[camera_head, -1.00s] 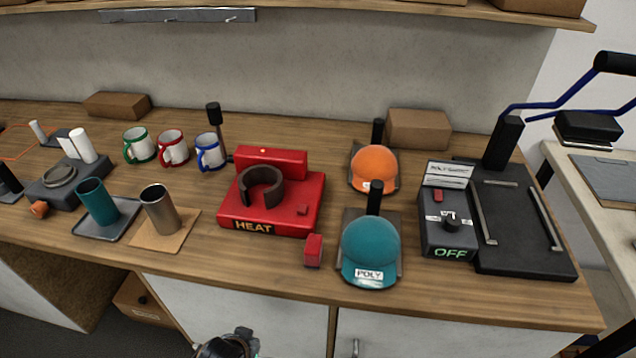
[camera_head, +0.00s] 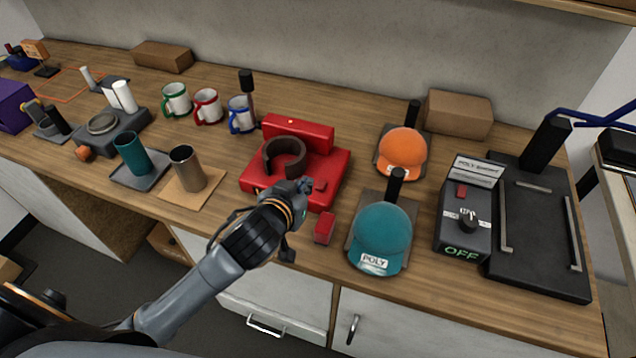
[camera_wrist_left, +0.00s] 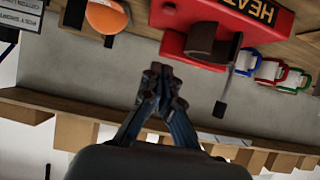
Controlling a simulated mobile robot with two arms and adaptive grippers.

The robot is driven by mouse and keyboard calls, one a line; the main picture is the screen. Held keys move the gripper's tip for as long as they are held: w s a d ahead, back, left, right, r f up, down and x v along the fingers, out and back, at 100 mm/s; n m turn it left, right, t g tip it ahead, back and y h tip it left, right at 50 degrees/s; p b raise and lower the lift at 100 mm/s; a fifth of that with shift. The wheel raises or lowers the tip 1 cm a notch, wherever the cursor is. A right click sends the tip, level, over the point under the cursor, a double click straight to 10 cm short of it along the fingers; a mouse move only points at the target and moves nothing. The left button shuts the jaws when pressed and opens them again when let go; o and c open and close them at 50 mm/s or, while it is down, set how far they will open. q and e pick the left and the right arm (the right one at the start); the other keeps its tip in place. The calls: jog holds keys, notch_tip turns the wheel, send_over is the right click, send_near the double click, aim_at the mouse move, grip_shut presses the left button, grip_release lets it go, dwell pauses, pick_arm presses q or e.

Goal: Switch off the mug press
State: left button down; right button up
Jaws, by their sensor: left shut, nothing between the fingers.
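The red mug press (camera_head: 335,165) stands on the wooden counter with its dark curved clamp (camera_head: 287,150) empty. A small red switch (camera_head: 321,185) sits on its front right top. My left gripper (camera_head: 304,186) is shut and empty at the press's front edge, close to the left of the switch, and hides most of the front label. I cannot tell if it touches the press. In the left wrist view the shut fingers (camera_wrist_left: 162,82) point toward the press (camera_wrist_left: 185,42), whose HEAT lettering (camera_wrist_left: 252,8) partly shows. My right gripper is not in view.
A loose red block (camera_head: 325,228) lies right of my left wrist. A teal cap (camera_head: 380,240) and an orange cap (camera_head: 402,148) on stands are to the right, beside a black flat press (camera_head: 540,235) whose control box reads OFF. Mugs (camera_head: 207,107) and tumblers (camera_head: 187,170) stand left.

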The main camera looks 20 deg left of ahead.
pick_arm(q)
jog(key=p, duration=0.3)
send_over(317, 195)
jog(key=w, duration=0.1)
notch_tip(317, 195, down, 5)
jog(key=shift+w+r, duration=0.1)
jog(key=shift+w, duration=0.05)
jog(key=f, duration=0.1)
jog(key=s+f, duration=0.1)
jog(key=shift+f, duration=0.35)
jog(key=shift+s+f, duration=0.25)
jog(key=shift+f, duration=0.35)
jog(key=shift+w, duration=0.1)
